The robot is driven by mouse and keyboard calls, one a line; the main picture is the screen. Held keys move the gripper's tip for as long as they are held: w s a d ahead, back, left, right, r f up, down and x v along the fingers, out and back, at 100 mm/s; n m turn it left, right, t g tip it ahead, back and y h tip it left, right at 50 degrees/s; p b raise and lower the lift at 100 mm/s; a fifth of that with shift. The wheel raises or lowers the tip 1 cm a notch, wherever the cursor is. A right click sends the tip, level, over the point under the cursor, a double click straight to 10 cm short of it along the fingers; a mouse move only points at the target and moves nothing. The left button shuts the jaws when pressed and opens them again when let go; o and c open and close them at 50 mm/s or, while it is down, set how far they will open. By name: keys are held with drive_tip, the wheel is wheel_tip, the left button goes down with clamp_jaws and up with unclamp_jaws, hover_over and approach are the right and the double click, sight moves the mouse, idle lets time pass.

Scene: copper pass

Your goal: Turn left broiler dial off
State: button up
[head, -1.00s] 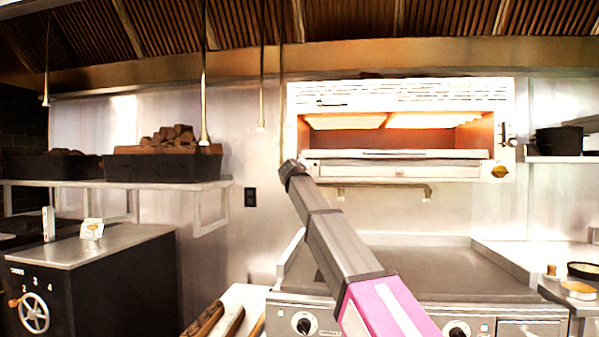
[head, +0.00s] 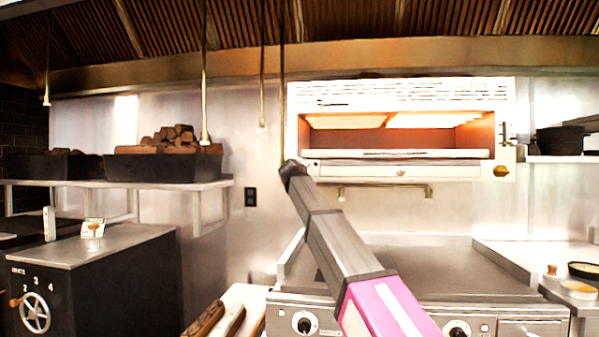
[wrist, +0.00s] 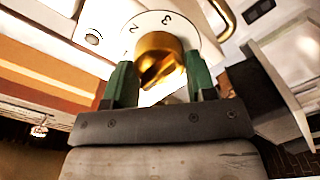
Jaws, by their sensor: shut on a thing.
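The broiler (head: 400,92) is mounted on the back wall, with an orange glow inside. In the wrist view, a brass dial (wrist: 158,62) sits on a white round plate with the numbers 2 and 3 showing. My gripper (wrist: 160,80) is shut on this dial, with one green finger on each side of it. In the head view, my gripper (head: 292,168) is at the broiler's lower left corner, and my arm hides the left dial there. The right broiler dial (head: 501,171) is brass and in plain view at the lower right corner.
A flat steel griddle (head: 440,262) with front knobs lies below the broiler. A wall shelf (head: 200,186) with dark trays of wood stands at left. A black cabinet (head: 110,285) with a handwheel is at lower left. Rods hang from above, close to my gripper in the picture.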

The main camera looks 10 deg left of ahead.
drive_tip(key=o, duration=0.9)
drive_tip(key=shift+s, duration=0.1)
drive_tip(key=s, duration=1)
drive_tip(key=shift+s, duration=0.35)
drive_tip(key=shift+w, duration=0.1)
